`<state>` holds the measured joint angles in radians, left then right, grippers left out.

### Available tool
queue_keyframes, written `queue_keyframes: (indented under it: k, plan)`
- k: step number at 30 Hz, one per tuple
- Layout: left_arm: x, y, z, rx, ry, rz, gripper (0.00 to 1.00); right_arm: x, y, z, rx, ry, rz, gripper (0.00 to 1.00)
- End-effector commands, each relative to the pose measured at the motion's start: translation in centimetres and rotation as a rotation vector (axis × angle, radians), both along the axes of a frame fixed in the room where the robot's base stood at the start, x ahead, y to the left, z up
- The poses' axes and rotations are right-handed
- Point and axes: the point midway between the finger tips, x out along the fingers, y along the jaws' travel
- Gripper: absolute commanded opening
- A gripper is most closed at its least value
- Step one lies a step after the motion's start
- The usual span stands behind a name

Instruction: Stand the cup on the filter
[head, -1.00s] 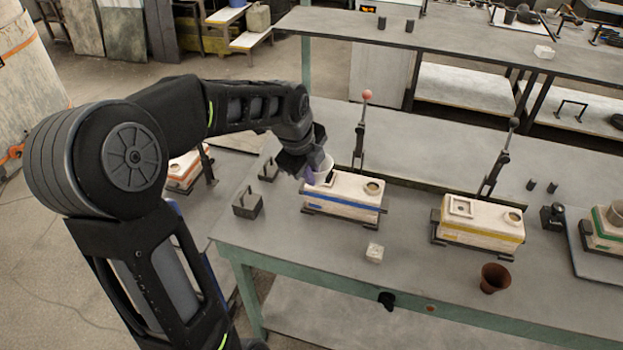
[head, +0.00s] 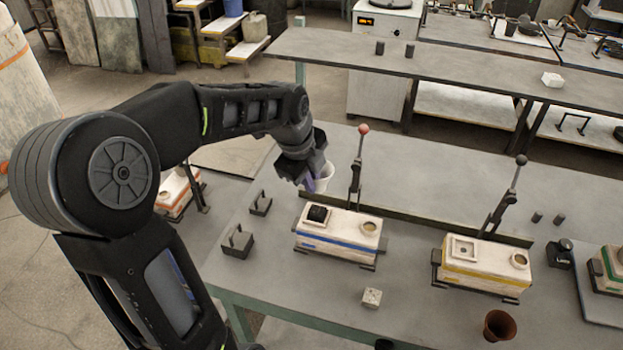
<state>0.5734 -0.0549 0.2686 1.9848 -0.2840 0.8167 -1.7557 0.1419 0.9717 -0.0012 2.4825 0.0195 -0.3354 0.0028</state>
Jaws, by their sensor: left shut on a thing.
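My left gripper (head: 310,180) is shut on a white cup (head: 325,178) and holds it roughly upright, just behind the far left end of the blue-striped mould box (head: 338,240) in the picture. The gripper hides the cup's left side. The dark square filter (head: 318,213) lies in the square recess at the left of that box's top. It is uncovered, and the cup is apart from it. My right gripper is not in view.
A red-knobbed lever (head: 359,165) rises behind the blue-striped box. A yellow-striped box (head: 483,268) stands to the right. A small white block (head: 372,298) and a brown cup (head: 499,326) are nearer the front. Two dark weights (head: 238,241) (head: 260,203) stand at left.

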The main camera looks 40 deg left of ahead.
Motion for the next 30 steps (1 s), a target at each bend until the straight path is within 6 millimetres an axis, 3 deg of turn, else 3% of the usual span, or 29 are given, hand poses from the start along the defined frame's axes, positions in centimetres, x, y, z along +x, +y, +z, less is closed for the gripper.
queue_keyframes:
  k: [15,30]
  plan:
    - [0.0,0.0,-5.2,-0.001,0.001,0.000,0.00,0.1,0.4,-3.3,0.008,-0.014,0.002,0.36]
    - [0.0,0.0,-6.3,0.000,0.000,0.000,0.00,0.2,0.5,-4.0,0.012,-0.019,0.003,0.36]
